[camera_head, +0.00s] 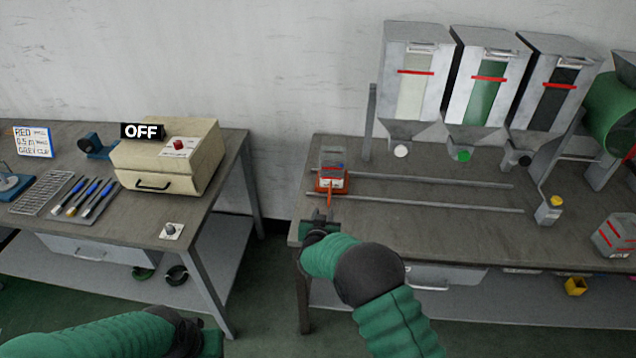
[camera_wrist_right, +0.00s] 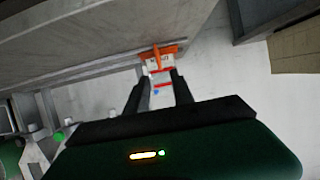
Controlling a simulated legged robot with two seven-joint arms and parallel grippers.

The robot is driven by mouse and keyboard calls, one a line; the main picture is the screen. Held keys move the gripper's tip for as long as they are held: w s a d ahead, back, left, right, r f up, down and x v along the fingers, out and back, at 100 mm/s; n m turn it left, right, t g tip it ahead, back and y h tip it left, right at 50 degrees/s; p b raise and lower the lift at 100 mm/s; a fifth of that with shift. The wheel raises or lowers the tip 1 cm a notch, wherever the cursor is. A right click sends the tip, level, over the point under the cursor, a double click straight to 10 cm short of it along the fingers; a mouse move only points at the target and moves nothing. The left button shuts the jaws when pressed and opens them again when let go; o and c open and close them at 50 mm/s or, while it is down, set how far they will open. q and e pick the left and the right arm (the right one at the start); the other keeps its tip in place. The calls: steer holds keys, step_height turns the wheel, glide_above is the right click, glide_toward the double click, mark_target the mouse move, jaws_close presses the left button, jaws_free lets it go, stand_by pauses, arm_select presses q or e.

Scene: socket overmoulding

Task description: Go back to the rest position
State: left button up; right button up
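My right gripper (camera_head: 322,216) is over the front left part of the right-hand bench. In the right wrist view its two dark fingers (camera_wrist_right: 158,84) stand apart with nothing clasped between them. A small clear-and-orange container (camera_head: 331,180) sits at the left end of the bench rails, just beyond the fingertips. It also shows past the fingers in the right wrist view (camera_wrist_right: 160,66), with red lines and an orange part. My left arm crosses the bottom left of the head view; its gripper fingers do not show.
The right bench (camera_head: 420,222) carries two rails and three hoppers (camera_head: 484,85) behind them. A green drum (camera_head: 610,105) stands at right. The left bench (camera_head: 130,230) holds a beige box (camera_head: 165,160) under an OFF sign, several tools and a rack. A gap separates the benches.

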steer(key=s+d+r+g+y, duration=0.1)
steer(key=s+d+g, duration=0.2)
steer(key=s, duration=1)
steer(key=s+d+r+n+g+y, duration=0.1)
steer(key=s+d+g, duration=0.3)
steer(key=s, duration=0.9)
steer(key=s+d+r+n+g, duration=0.1)
steer(key=s+d+r+g, duration=0.2)
steer(key=s, duration=1)
steer(key=shift+d+g+y, duration=0.3)
steer(key=shift+d+y, duration=0.1)
steer(key=shift+d, duration=0.35)
steer(key=shift+a, duration=0.3)
